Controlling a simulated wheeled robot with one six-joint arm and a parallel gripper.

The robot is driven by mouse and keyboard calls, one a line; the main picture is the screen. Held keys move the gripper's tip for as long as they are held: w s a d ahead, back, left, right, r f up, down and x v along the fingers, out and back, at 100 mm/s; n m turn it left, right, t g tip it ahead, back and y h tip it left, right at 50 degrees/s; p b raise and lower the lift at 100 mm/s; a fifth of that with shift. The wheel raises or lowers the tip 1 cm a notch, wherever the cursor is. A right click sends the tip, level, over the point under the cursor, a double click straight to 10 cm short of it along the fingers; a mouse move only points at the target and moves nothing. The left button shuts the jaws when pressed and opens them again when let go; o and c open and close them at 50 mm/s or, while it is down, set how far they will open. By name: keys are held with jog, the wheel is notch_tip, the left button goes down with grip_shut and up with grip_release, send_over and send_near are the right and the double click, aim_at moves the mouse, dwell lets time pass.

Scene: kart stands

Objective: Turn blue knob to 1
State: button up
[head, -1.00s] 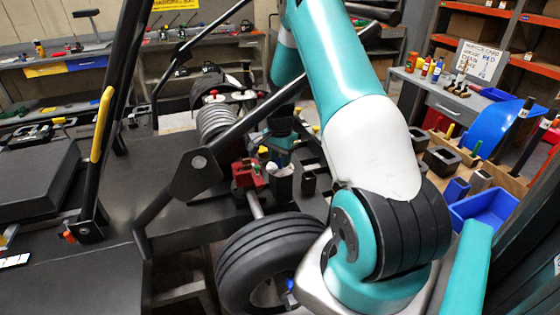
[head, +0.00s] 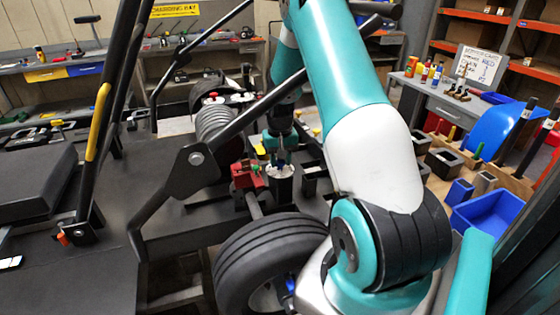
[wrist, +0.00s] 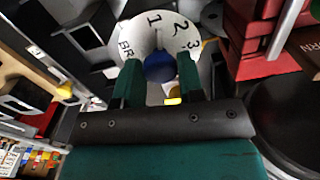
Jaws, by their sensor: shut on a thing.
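The blue knob (wrist: 160,68) sits at the centre of a white round dial (wrist: 142,27) in the wrist view. The dial is marked BR, 1, 2 and 3 around its upper edge. My gripper (wrist: 159,72) is shut on the blue knob, with one green finger on each side of it. In the head view my gripper (head: 280,153) is over the pale dial (head: 280,171), beside a red block (head: 246,176); the knob is too small to make out there.
A black wheel (head: 240,262) stands just in front of the dial. A dark frame bar (head: 240,125) crosses close to my arm. A ribbed grey cylinder (head: 215,128) lies to the left. A blue bin (head: 487,212) stands on the right.

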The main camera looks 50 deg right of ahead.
aim_at(280, 161)
jog(key=shift+n, duration=0.7)
jog(key=o, duration=0.9)
notch_tip(280, 161, up, 18)
jog(key=p, duration=1.2)
jog(key=shift+f+p, duration=0.2)
jog(key=shift+p, duration=0.1)
